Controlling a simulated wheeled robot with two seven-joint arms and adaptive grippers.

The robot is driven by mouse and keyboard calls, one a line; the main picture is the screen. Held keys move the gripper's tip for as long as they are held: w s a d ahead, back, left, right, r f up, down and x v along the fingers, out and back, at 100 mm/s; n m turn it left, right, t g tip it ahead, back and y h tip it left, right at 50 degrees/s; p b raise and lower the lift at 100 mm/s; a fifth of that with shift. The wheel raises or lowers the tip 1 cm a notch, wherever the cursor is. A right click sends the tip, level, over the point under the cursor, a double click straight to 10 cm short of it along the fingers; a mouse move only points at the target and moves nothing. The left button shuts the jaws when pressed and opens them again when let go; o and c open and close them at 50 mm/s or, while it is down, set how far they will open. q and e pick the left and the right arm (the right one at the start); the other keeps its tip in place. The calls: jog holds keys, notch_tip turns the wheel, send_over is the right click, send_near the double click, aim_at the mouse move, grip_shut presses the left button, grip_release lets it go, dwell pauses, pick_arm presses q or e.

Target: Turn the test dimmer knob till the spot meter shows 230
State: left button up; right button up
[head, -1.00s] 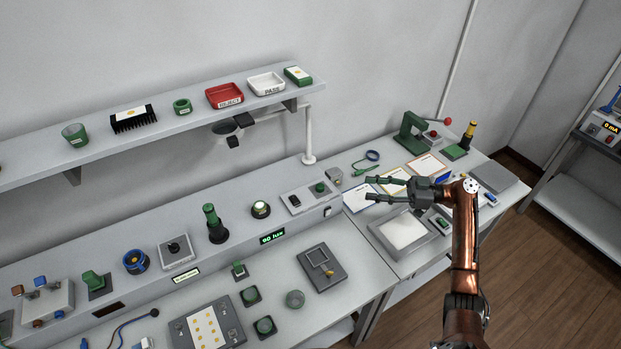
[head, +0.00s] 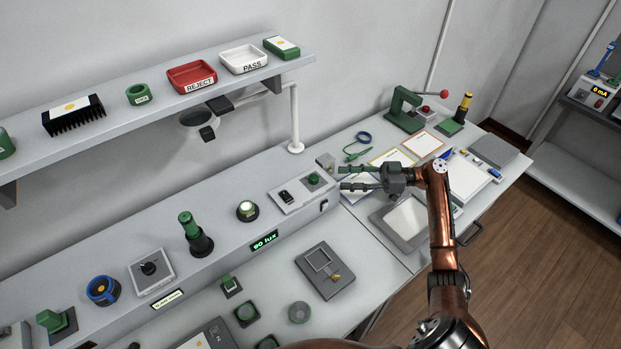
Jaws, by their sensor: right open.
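The black knob (head: 149,268) sits on a square pale plate on the sloping front ledge of the bench, left of centre; a small label (head: 167,299) below it is too small to read. The lit green display (head: 264,240) on the ledge's front face reads 90 lux. A lit round lamp (head: 247,210) stands on the ledge above it. My right gripper (head: 343,178) is open and empty, fingers pointing left, just right of the switch panel (head: 300,190) and well right of the knob. My left gripper is not in view.
A white post (head: 295,118) stands behind the switch panel.

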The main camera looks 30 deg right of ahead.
aim_at(313, 177)
jog(key=p+x, duration=0.1)
jog(key=x, duration=1)
jog(key=shift+r, duration=0.15)
jog(key=shift+c, duration=0.4)
grip_shut()
